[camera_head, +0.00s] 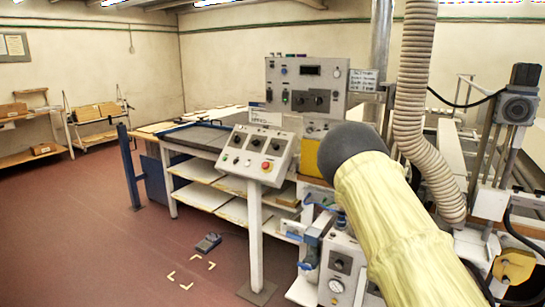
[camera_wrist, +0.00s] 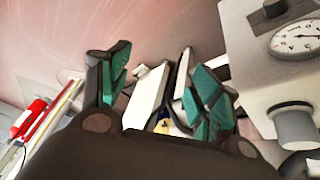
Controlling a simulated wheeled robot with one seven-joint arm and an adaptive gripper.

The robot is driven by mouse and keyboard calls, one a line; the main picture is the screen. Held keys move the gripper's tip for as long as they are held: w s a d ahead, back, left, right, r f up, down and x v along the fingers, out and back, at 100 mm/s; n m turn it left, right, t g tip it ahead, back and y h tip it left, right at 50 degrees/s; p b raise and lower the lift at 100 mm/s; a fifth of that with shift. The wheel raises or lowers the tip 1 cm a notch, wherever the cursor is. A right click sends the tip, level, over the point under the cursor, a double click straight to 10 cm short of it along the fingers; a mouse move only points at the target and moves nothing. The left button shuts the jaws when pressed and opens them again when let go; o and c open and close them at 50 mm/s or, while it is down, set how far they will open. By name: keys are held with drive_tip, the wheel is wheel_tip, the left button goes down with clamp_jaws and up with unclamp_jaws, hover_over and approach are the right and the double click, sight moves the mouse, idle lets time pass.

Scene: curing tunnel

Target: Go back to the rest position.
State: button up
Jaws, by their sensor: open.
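My gripper (camera_wrist: 155,85) shows in the wrist view, its two dark fingers with teal pads standing apart. It is open. A pale strip-like shape (camera_wrist: 147,98) shows in the gap between the fingers; I cannot tell how far beyond them it lies. In the head view my arm, in a pale yellow sleeve with a dark rounded end, reaches up from the lower right. It hides part of the machine, and my gripper is not seen there.
A grey housing with a dial gauge (camera_wrist: 297,37) and a knob (camera_wrist: 293,125) is close on the gripper's right. A red object (camera_wrist: 30,118) lies at left. A control console (camera_head: 255,155) and a ribbed hose (camera_head: 412,95) flank my arm. Open floor (camera_head: 90,225) lies left.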

drive_tip(key=s+a+f+n, duration=0.4)
drive_tip(key=s+f, duration=0.7)
drive_tip(key=s, duration=0.1)
drive_tip(key=s+a+f+n, duration=0.3)
drive_tip(key=s+f+n, duration=0.2)
drive_tip(key=s+f, duration=0.65)
drive_tip(key=s+a+n+t+y, duration=0.1)
drive_tip(key=s+a+n+y, duration=0.3)
drive_tip(key=s+a, duration=1.5)
drive_tip(key=s+f+n, duration=0.1)
drive_tip(key=s+n, duration=0.2)
drive_tip(key=n, duration=0.1)
drive_tip(key=shift+s+n+y, duration=0.15)
drive_tip(key=shift+n+y, duration=0.15)
drive_tip(key=shift+d, duration=0.15)
